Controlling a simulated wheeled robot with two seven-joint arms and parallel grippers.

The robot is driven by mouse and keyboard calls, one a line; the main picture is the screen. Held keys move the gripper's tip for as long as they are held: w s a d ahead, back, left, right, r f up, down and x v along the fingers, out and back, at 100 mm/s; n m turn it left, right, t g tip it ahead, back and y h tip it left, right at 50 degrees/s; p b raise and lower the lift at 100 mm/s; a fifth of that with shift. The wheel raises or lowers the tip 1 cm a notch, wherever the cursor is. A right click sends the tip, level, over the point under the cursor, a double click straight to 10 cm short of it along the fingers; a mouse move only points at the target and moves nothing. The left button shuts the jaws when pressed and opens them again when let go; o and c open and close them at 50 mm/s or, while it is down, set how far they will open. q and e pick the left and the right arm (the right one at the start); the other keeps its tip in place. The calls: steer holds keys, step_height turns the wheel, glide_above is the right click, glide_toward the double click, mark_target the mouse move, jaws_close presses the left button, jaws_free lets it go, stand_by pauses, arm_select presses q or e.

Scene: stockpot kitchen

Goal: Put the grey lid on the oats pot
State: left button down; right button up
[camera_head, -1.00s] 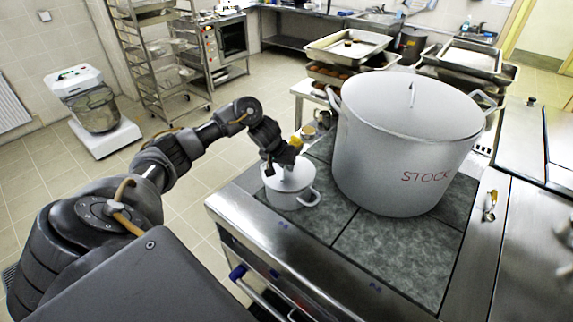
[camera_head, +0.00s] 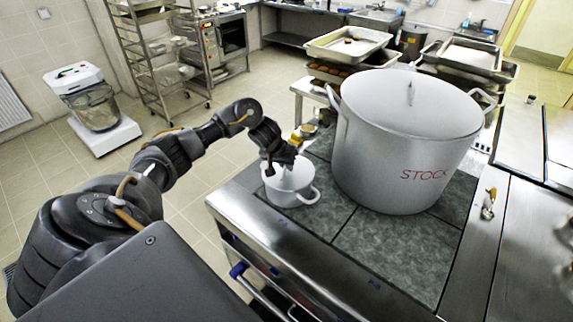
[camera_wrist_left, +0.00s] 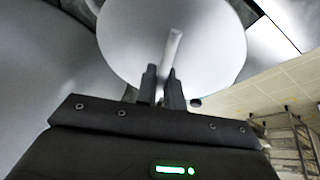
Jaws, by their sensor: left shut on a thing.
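The grey lid (camera_head: 298,177) is over the small light pot (camera_head: 291,197), which looks like the oats pot, on the near left corner of the stove. The lid looks level and at the rim; I cannot tell if it is fully seated. My left gripper (camera_head: 285,166) is above the lid, shut on its upright handle. The left wrist view shows the round lid (camera_wrist_left: 125,38), its pale handle (camera_wrist_left: 173,46) and the gripper fingers (camera_wrist_left: 161,76) at the handle. The pot's rim is mostly hidden by the lid. My right gripper is out of view.
A large lidded pot marked STOCK (camera_head: 395,160) stands close to the right of the small pot. Small items (camera_head: 308,131) stand just behind the small pot. A spoon-like thing (camera_head: 489,205) lies at the stove's right. The front stove tiles (camera_head: 390,255) are clear.

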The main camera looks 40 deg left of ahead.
arm_select(q)
steer(key=c, duration=1.4)
jaws_free()
steer(key=shift+c, duration=0.2)
steer(key=p+v, duration=0.1)
steer(key=v, duration=0.9)
steer(key=shift+s+r, duration=0.2)
steer(key=shift+r, duration=0.15)
steer(key=shift+a, duration=0.1)
